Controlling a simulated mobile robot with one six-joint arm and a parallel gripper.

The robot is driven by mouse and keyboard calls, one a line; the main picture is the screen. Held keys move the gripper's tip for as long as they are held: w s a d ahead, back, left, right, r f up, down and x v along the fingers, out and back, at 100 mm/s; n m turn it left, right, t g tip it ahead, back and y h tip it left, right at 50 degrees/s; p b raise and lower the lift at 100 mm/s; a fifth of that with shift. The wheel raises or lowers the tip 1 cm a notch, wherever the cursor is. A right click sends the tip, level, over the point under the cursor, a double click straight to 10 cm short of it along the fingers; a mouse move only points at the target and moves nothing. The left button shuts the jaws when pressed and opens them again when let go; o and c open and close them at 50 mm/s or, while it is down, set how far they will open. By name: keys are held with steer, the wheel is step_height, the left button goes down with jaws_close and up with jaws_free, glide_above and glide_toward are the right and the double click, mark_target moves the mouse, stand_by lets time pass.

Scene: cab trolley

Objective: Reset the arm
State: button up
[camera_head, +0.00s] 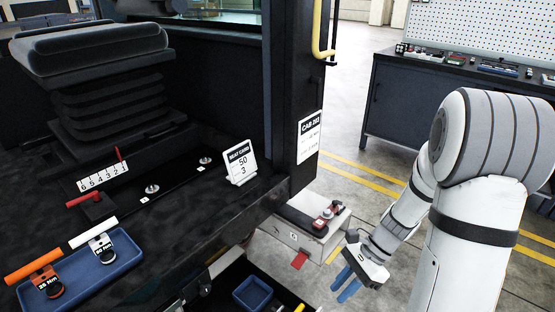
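My arm (480,180) stands at the right of the head view, white with dark bands. It bends down and left to my gripper (347,284), which has blue fingers. The two fingers are spread apart, with no object seen between them. The gripper hangs in free air, to the right of the trolley drawer (292,236) and clear of it. The floor shows below and behind it.
A dark cab with a seat (90,45) fills the left. Its sill holds a blue tray (125,262) with orange- and white-handled tools, and a sign (240,162). A blue bin (252,293) sits low in front. A workbench (400,110) stands behind; floor between is clear.

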steer(key=s+r+n+t+h+p, duration=0.3)
steer(key=r+n+p, duration=0.4)
steer(key=r, duration=0.8)
steer(key=s+r+n+t+h+p, duration=0.3)
steer(key=r+n+p, duration=0.4)
steer(key=r, duration=0.9)
steer(key=shift+s+a+n+h, duration=0.2)
steer(key=shift+s+n+h, duration=0.2)
steer(key=shift+n+h, duration=0.15)
